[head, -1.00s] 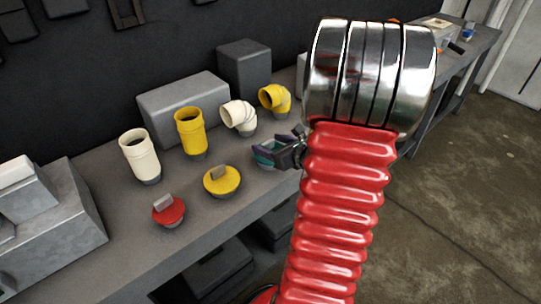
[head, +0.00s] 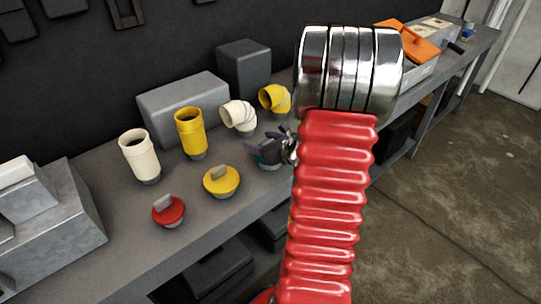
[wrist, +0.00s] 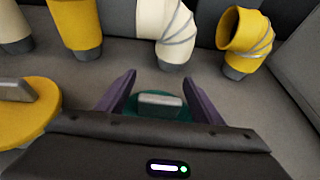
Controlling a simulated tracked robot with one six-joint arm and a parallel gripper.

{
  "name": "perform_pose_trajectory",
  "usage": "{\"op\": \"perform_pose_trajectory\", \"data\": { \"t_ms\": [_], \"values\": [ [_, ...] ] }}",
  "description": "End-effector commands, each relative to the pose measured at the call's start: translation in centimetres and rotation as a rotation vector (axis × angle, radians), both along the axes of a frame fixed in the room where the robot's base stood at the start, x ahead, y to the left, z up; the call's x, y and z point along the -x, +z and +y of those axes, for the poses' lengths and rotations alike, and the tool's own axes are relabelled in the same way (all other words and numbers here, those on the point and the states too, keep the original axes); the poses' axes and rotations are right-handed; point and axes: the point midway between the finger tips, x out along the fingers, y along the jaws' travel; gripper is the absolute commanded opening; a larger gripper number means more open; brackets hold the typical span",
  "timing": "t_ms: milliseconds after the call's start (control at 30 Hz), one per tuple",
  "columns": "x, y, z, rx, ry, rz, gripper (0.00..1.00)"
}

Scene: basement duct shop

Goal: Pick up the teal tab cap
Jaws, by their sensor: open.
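The teal tab cap (wrist: 172,113) shows in the wrist view between my gripper's two purple fingers, with its grey tab standing on top. Its near side is hidden by the gripper body. My gripper (wrist: 159,80) is open, one finger on each side of the cap; I cannot tell whether either touches it. In the head view, my gripper (head: 262,151) is over the cap's place on the bench and hides most of the cap.
On the bench (head: 120,240), a yellow tab cap (head: 225,187) and red tab cap (head: 170,215) stand left of the gripper. Behind are a cream elbow (head: 238,118), yellow elbow (head: 274,98), yellow pipe (head: 191,136) and cream pipe (head: 140,160). Grey blocks stand farther back.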

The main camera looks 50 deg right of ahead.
Motion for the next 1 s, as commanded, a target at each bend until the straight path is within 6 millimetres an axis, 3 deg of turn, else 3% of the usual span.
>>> {"op": "perform_pose_trajectory", "data": {
  "t_ms": [200,867,1000],
  "values": [
    [0.02,0.01,0.00,0.000,0.000,0.000,0.61],
    [0.01,0.00,0.01,0.000,0.000,0.000,0.15],
    [0.00,0.03,0.00,0.000,0.000,0.000,0.14]
  ]
}}
